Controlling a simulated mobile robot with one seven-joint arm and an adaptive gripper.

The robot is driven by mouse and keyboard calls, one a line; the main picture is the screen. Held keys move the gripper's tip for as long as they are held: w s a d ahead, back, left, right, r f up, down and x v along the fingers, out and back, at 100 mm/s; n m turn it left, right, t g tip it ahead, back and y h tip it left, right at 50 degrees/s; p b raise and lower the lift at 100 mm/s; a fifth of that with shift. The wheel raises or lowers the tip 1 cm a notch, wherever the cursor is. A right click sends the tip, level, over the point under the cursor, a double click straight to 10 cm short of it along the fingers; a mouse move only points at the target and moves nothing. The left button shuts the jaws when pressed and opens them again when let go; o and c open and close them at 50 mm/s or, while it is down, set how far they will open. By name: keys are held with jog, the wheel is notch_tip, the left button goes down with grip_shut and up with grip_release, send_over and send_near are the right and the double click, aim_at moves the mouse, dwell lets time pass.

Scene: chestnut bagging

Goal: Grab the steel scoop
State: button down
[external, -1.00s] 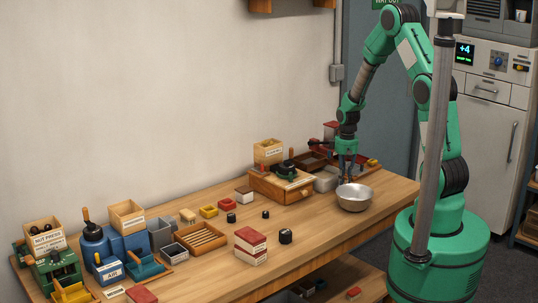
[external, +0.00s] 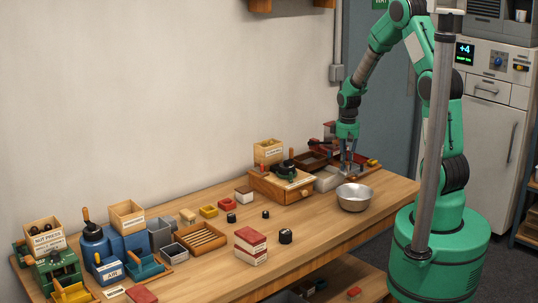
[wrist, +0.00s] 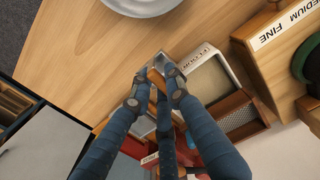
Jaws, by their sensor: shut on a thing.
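My gripper (wrist: 157,88) is shut, with its blue-grey fingers meeting on a thing with a small grey metal end and an orange-brown part. This looks like the steel scoop (wrist: 157,60), mostly hidden by the fingers. In the external view my gripper (external: 347,172) points down at the far right part of the bench, behind the steel bowl. The scoop is too small to make out clearly there.
The steel bowl (external: 354,202) stands just in front of my gripper; its rim also shows at the top of the wrist view (wrist: 145,9). A wooden box with a dark knob (external: 283,187) and a pale bin (wrist: 208,78) lie close by.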

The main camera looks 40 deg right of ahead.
jog(key=shift+r, duration=1.65)
